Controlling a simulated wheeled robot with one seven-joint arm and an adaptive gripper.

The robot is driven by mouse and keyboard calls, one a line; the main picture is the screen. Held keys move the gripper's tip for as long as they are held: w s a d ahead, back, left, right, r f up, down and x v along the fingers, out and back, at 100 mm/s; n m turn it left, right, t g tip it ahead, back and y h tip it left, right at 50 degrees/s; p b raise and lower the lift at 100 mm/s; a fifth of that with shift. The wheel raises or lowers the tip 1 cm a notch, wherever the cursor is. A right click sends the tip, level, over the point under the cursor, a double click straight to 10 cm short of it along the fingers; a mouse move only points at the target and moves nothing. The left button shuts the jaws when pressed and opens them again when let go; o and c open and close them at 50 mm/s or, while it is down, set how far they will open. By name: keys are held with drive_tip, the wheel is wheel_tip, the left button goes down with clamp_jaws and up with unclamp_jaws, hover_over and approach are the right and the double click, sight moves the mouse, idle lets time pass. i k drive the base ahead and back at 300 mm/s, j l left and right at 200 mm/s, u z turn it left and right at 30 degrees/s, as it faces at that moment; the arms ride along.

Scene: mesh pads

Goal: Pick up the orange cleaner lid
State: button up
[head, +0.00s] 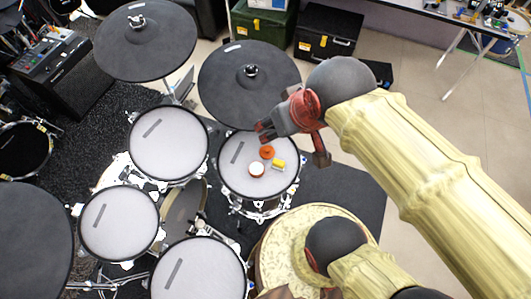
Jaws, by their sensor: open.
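The orange cleaner lid (267,152) is a small round orange piece. It lies on the pale mesh head of a drum pad (232,178) in the middle of the head view. My gripper (292,145), red and dark grey, is open and empty. In the picture it is just above and to the right of the lid, with one finger towards the left and the other pointing down. I see a gap between it and the lid in the picture, but its height over the pad is hard to tell.
On the same pad are a small white round object (257,170) and a yellow object (278,164), both close to the lid. A dark cymbal pad (235,88) stands behind, and other mesh pads (168,143) to the left. Open floor (425,110) lies to the right.

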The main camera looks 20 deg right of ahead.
sight(267, 152)
drive_tip(key=k+l+u, duration=0.2)
drive_tip(key=u, duration=0.25)
drive_tip(key=k+l+u, duration=0.2)
drive_tip(key=u, duration=0.2)
drive_tip(key=k+u, duration=0.45)
drive_tip(key=i+l, duration=0.05)
drive_tip(key=i, duration=0.05)
